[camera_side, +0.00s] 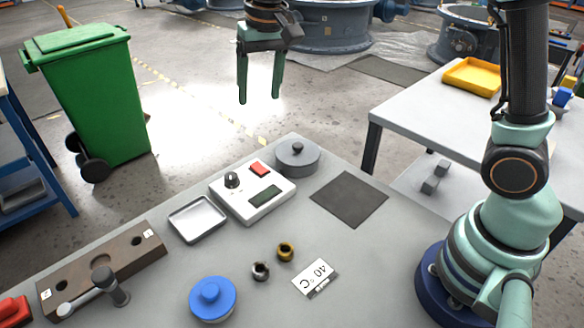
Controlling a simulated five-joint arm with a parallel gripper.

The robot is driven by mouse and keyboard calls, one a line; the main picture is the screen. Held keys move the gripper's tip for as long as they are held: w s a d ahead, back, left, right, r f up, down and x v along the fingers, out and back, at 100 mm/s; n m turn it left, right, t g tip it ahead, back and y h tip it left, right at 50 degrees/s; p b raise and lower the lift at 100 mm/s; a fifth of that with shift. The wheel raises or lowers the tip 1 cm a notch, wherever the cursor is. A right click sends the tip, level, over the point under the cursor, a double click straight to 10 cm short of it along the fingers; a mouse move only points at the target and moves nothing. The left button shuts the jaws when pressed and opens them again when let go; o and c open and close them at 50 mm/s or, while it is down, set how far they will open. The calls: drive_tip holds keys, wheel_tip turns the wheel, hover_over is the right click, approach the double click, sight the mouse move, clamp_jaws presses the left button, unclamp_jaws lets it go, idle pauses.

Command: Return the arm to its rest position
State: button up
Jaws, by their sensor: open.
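My gripper (259,98) hangs high at the top middle of the view, fingers pointing down. Its two green fingers are apart with nothing between them. Behind it are the bright floor and large valve bodies. It is clear of the grey work table (230,268) and touches nothing there. My arm's base stands at the right edge of the table, with the upper arm rising out of the top of the view. The links joining it to the gripper are out of view.
On the table are a white device with a knob (253,195), a grey lidded pot (297,158), a metal tray (198,219), a dark mat (349,199), a blue lid (212,298), two small rings, a "40 °C" card (316,278) and a wooden block with a lever (105,268). A green bin (95,95) stands behind left.

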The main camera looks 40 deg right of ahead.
drive_tip(key=s+d+n+t, duration=0.1)
drive_tip(key=s+d, duration=0.3)
drive_tip(key=s, duration=0.4)
drive_tip(key=s+d+n+t, duration=0.2)
drive_tip(key=s+d, duration=0.2)
drive_tip(key=s, duration=0.4)
drive_tip(key=shift+s+d+r+t, duration=0.15)
drive_tip(key=shift+s+r+t, duration=0.15)
drive_tip(key=shift+s+t, duration=0.1)
